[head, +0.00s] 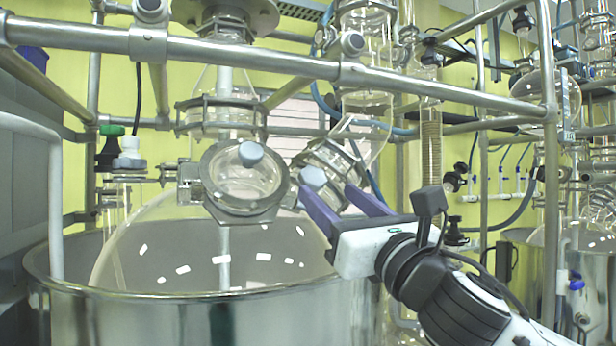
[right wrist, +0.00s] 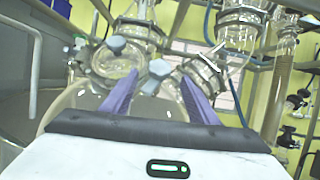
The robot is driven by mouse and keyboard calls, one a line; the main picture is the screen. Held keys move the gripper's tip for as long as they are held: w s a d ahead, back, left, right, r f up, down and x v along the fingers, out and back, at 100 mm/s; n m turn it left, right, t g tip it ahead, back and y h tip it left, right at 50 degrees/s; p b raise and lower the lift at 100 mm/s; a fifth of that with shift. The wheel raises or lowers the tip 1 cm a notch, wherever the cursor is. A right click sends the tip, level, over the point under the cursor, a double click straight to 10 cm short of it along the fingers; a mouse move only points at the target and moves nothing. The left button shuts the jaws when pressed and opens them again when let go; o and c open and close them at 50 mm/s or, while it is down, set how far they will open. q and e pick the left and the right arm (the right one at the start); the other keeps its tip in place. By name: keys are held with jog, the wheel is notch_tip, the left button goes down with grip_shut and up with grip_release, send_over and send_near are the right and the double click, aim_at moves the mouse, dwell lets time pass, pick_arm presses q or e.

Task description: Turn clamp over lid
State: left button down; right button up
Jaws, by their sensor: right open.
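The round glass lid (head: 240,180) in a metal ring closes the tilted port on top of the big glass vessel. It also shows in the right wrist view (right wrist: 118,64). A grey-blue knob (head: 250,154) sits at its upper edge. A second grey-blue knob (head: 313,178) is just right of the lid; it also shows in the right wrist view (right wrist: 160,68). Which knob belongs to the clamp I cannot tell. My right gripper (head: 326,189) is open, its purple fingers pointing at the second knob, one on each side in the picture. Contact is unclear. My left gripper is out of view.
A steel rail (head: 250,70) crosses above the vessel. The glass vessel (head: 150,250) sits inside a wide steel pot (head: 130,318). Glass tubing (head: 335,160) and a clamped joint stand close behind the gripper. An upright post (head: 552,150) is at the right.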

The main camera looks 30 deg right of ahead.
aim_at(318, 182)
jog(key=p+x, duration=0.1)
jog(key=x, duration=0.5)
jog(key=shift+r, duration=0.1)
jog(key=shift+w+r+p, duration=0.15)
jog(key=shift+w+p, duration=0.2)
jog(key=shift+w, duration=0.5)
jog(key=c, duration=1)
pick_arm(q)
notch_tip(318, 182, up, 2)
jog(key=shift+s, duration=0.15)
pick_arm(e)
jog(key=shift+c, duration=0.2)
